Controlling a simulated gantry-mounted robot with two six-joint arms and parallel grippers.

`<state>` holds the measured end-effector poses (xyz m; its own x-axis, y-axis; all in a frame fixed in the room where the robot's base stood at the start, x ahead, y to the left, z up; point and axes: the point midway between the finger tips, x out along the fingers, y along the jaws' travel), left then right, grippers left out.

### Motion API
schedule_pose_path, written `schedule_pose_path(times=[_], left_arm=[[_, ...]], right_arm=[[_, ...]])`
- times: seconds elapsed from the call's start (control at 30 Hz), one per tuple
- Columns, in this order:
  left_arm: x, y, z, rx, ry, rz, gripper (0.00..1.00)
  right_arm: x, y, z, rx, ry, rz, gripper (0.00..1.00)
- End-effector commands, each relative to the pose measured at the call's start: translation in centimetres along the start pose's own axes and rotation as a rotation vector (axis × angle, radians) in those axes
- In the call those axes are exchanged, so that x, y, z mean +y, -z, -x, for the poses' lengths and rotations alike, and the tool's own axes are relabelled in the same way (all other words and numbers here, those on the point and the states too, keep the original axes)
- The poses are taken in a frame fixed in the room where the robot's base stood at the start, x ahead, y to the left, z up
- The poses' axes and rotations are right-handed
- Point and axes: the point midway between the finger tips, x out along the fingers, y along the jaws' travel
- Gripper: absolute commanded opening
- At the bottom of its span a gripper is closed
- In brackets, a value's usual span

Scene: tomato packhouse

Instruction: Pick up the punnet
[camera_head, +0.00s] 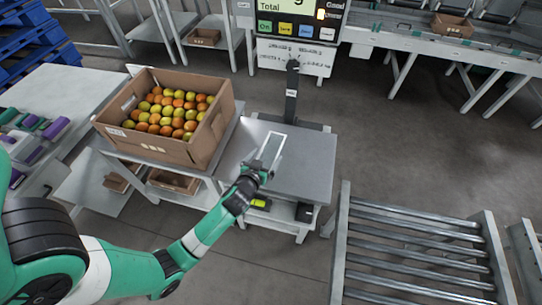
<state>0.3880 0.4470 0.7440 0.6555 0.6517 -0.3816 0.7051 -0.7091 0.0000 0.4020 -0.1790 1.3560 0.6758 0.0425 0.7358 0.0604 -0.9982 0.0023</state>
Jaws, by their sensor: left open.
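My left gripper (263,168) is open above the grey bench top, at the end of my green, white and black left arm. Just beyond its jaws is a narrow, pale-edged rectangular shape (273,149) with a greyish middle. I cannot tell whether it is a clear punnet or whether it touches the jaws. No other thing on the grey bench top (303,170) is clearly a punnet. My right gripper is not in view.
A cardboard box (178,152) of red, orange and yellow-green tomatoes stands left of the gripper. A dark post (291,92) and a display (291,27) rise behind the bench. A roller conveyor (415,222) lies to the right. Brown trays (173,181) sit underneath.

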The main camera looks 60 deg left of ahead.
Motion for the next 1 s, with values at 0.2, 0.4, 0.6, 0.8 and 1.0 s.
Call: schedule_pose_path(times=[0.2,0.4,0.6,0.8,1.0], left_arm=[[0.0,-0.2,-1.0,0.0,0.0,0.001,1.0],[0.1,-0.7,-4.4,0.002,0.0,0.002,1.0],[0.1,-0.4,-5.7,0.0,0.0,0.0,1.0],[0.1,-0.3,-5.6,0.0,-0.001,0.0,0.89],[0.1,-0.3,-5.6,0.0,-0.001,0.0,0.53]], right_arm=[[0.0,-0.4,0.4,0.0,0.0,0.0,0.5],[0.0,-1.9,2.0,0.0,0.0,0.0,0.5],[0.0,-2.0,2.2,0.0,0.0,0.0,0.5],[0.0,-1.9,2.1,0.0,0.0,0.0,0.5],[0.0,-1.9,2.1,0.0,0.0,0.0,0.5]])
